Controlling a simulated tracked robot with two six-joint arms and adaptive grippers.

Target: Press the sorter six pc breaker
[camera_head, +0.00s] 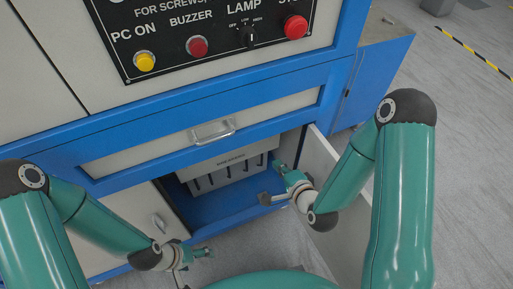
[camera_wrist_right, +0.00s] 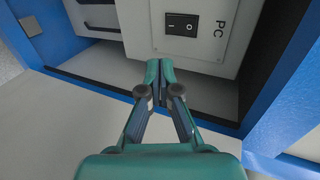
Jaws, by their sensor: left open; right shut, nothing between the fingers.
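The PC breaker is a black rocker switch (camera_wrist_right: 181,23) marked I and O on a pale box (camera_wrist_right: 215,55), beside the letters PC in the right wrist view. My right gripper (camera_wrist_right: 159,70) is shut and empty, its fingertips below the switch in that view; I see no contact with it. In the head view my right gripper (camera_head: 278,168) is at the right side of the open cabinet bay, close to the slotted pale box (camera_head: 228,168). The switch is not visible there. My left gripper (camera_head: 205,252) is open and empty, low in front of the cabinet.
An open cabinet door (camera_head: 322,165) stands right of the bay, close to my right arm. A second door (camera_head: 140,215) is at left. A drawer with a metal handle (camera_head: 213,132) is above the bay. The upper panel (camera_head: 215,60) carries PC ON, buzzer, lamp and stop controls.

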